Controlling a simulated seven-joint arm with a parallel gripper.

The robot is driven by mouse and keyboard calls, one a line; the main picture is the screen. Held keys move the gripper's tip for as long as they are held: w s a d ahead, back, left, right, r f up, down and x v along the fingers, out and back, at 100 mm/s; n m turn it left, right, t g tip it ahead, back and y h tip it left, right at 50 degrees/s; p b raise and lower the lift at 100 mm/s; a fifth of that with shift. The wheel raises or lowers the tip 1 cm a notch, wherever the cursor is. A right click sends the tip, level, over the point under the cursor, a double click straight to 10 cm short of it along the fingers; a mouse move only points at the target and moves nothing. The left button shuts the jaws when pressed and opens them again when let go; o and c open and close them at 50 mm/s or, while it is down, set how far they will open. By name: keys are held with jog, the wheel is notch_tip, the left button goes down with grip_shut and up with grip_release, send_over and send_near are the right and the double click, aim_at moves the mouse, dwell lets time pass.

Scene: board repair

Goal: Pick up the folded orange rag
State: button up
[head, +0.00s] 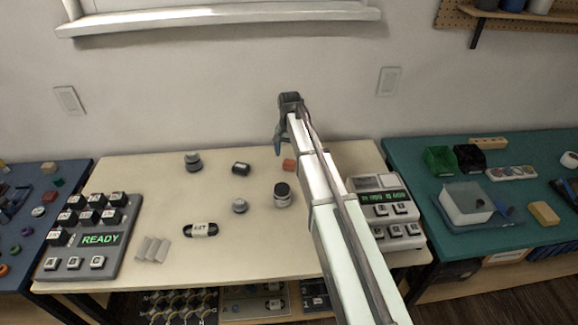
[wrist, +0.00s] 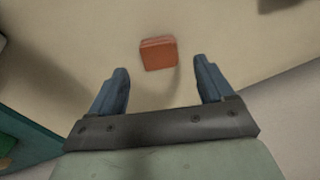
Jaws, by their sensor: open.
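The folded orange rag (head: 289,165) lies on the cream table near its back edge, just left of my arm in the head view. In the wrist view the rag (wrist: 159,54) is a small orange-red block, slightly tilted, beyond and between my two fingertips. My gripper (wrist: 162,80) is open and empty, with its blue-grey fingers apart on either side. In the head view my gripper (head: 278,145) is above the back of the table, with the fingers pointing down. The rag does not touch the fingers.
The cream table (head: 130,185) also holds a dark cylinder (head: 241,169), a grey jar (head: 193,161), a larger jar (head: 283,195), a small round piece (head: 239,206) and a black labelled pouch (head: 200,230). A keypad panel (head: 385,210) is right of my arm. The wall stands behind.

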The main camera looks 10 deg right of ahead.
aim_at(289, 162)
notch_tip(289, 162, down, 5)
jog(key=shift+s+a+r, duration=0.1)
jog(key=shift+s, duration=0.05)
jog(key=c, duration=1)
